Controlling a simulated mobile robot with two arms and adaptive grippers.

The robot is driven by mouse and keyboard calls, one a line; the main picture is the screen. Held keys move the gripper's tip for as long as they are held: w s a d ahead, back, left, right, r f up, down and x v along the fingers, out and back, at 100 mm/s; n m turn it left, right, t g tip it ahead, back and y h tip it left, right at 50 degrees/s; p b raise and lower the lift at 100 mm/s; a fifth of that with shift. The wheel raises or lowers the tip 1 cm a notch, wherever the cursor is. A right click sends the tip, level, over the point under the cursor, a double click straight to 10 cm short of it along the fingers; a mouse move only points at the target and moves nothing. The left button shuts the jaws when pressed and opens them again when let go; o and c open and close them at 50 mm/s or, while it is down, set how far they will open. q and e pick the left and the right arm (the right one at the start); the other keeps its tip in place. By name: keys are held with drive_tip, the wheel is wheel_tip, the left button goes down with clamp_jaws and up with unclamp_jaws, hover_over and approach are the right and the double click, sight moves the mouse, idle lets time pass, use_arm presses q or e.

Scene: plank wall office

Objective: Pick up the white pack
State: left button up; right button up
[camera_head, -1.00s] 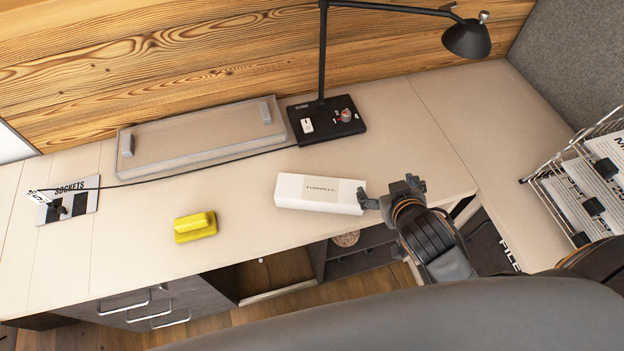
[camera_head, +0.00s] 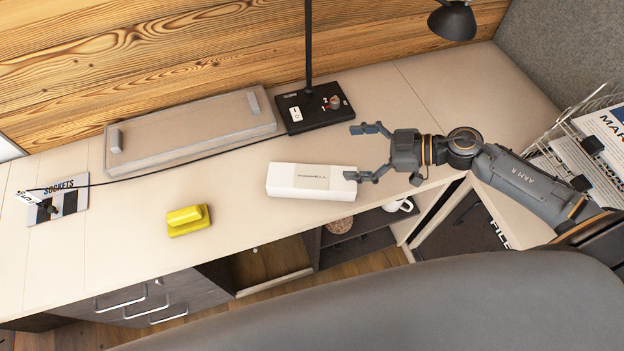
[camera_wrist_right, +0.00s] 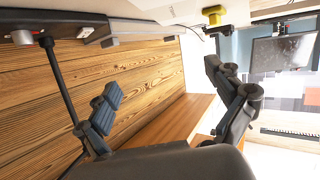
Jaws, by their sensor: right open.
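The white pack (camera_head: 311,181) is a long white box with dark lettering, lying flat on the pale desk in the head view. My right gripper (camera_head: 361,152) is open and empty, with its fingers pointing left. It is just right of the pack's right end. Its nearer fingertip is by the pack's right corner, and I cannot tell if it touches. In the right wrist view the open fingers (camera_wrist_right: 165,100) show with nothing between them. A pale shape at that view's top edge is cut off, so I cannot tell if it is the pack. My left gripper is not in view.
A yellow object (camera_head: 188,220) sits on the desk left of the pack. A grey tray-like box (camera_head: 190,133) and a black lamp base (camera_head: 315,107) stand behind. A wire rack (camera_head: 575,145) with papers is at right. The desk's front edge is close below the pack.

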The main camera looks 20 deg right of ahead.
sight(315, 176)
drive_tip(key=a+f, duration=0.1)
drive_tip(key=f, duration=0.1)
drive_tip(key=a+f+g, duration=0.1)
drive_tip(key=f, duration=0.1)
drive_tip(key=a+f+g, duration=0.1)
drive_tip(key=a, duration=0.1)
drive_tip(key=shift+f+h+p, duration=0.35)
drive_tip(key=shift+f+h, duration=0.05)
drive_tip(key=shift+n, duration=0.3)
drive_tip(key=shift+f+x, duration=0.2)
drive_tip(key=shift+x, duration=2.85)
drive_tip(key=shift+s+d, duration=0.1)
drive_tip(key=shift+s, duration=0.15)
drive_tip(key=shift+c, duration=0.5)
drive_tip(key=c, duration=1.4)
drive_tip(key=shift+r+p, duration=0.1)
drive_tip(key=shift+p, duration=0.2)
drive_tip(key=shift+c, duration=1.2)
